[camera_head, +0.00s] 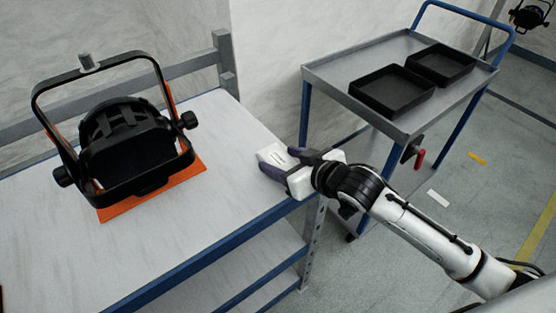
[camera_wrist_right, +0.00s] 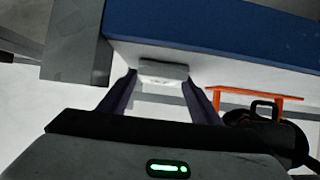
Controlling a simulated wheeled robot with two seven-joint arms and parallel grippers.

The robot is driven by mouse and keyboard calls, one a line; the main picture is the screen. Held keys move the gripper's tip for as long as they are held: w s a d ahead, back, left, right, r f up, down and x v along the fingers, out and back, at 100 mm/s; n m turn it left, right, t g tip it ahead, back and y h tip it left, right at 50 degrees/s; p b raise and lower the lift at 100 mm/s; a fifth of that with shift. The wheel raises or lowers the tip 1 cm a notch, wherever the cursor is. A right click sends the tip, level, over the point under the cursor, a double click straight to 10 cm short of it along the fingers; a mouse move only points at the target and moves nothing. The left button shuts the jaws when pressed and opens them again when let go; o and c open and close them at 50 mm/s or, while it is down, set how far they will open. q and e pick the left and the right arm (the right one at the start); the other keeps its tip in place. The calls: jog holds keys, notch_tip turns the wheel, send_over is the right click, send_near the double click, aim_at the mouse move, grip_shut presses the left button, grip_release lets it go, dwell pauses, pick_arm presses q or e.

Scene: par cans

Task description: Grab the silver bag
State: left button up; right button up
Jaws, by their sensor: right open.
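The silver bag (camera_head: 273,155) is a small pale packet with faint dark print, lying at the right end of the white worktable near its corner. My right gripper (camera_head: 279,161) reaches over the table edge with its dark fingers open on either side of the bag. In the right wrist view the bag (camera_wrist_right: 164,71) shows between the tips of my right gripper (camera_wrist_right: 161,80). I cannot tell whether the fingers touch it. My left gripper is not in view.
A grey cart (camera_head: 345,70) with two black trays (camera_head: 392,90) stands at the right, close to my right arm. The table between mat and bag is clear.

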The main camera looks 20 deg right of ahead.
jog(key=c, duration=0.8)
jog(key=shift+c, duration=0.3)
jog(key=shift+r, duration=0.1)
